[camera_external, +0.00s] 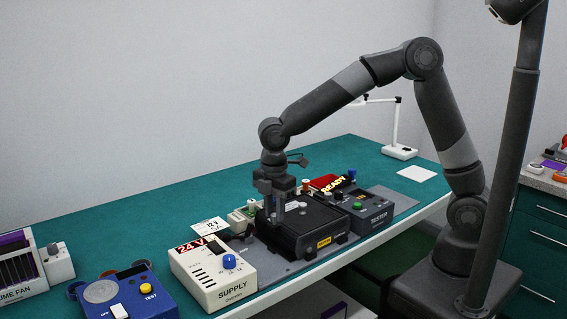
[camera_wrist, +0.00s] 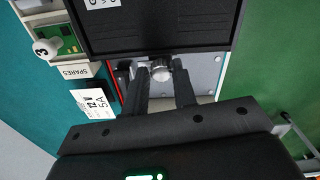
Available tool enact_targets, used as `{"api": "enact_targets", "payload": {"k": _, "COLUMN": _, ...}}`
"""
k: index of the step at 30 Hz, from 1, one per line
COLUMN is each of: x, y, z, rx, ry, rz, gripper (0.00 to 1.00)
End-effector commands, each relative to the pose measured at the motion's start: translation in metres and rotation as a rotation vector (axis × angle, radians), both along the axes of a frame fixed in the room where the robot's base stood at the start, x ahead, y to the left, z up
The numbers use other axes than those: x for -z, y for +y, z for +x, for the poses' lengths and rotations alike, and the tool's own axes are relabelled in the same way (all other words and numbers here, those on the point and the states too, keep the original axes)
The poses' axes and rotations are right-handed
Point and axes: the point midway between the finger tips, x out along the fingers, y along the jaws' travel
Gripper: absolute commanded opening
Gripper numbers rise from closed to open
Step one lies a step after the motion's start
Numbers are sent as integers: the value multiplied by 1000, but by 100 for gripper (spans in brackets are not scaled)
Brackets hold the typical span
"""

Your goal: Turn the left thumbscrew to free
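A silver thumbscrew (camera_wrist: 161,70) shows in the wrist view at the near edge of a black box-shaped unit (camera_wrist: 130,48). My gripper (camera_wrist: 160,76) has one finger on each side of it, very close to its sides. I cannot tell whether the fingers touch it. In the external view my gripper (camera_external: 275,213) points down at the left end of the black unit (camera_external: 322,227); the thumbscrew is hidden there.
A cream supply box (camera_external: 214,272) reading 24 V stands in front left. A dark tester (camera_external: 368,211) stands to the right of the unit. A spares tray (camera_wrist: 75,71) and a white 12 V card (camera_wrist: 92,104) lie near my gripper. The rear green bench top (camera_external: 130,233) is mostly clear.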

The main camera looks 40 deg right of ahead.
Motion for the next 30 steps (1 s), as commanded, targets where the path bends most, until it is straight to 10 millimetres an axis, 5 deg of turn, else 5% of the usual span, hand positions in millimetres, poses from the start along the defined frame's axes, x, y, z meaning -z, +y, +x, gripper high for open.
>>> {"api": "enact_targets", "payload": {"k": 6, "x": 0, "y": 0, "z": 0, "rx": 0, "ry": 0, "rz": 0, "gripper": 41}}
{"api": "enact_targets", "payload": {"k": 15, "x": -5, "y": 0, "z": 0, "rx": 1, "ry": 0, "rz": 0, "gripper": 41}}
{"api": "enact_targets", "payload": {"k": 30, "x": -93, "y": 0, "z": 0, "rx": 1, "ry": -1, "rz": 1, "gripper": 41}}
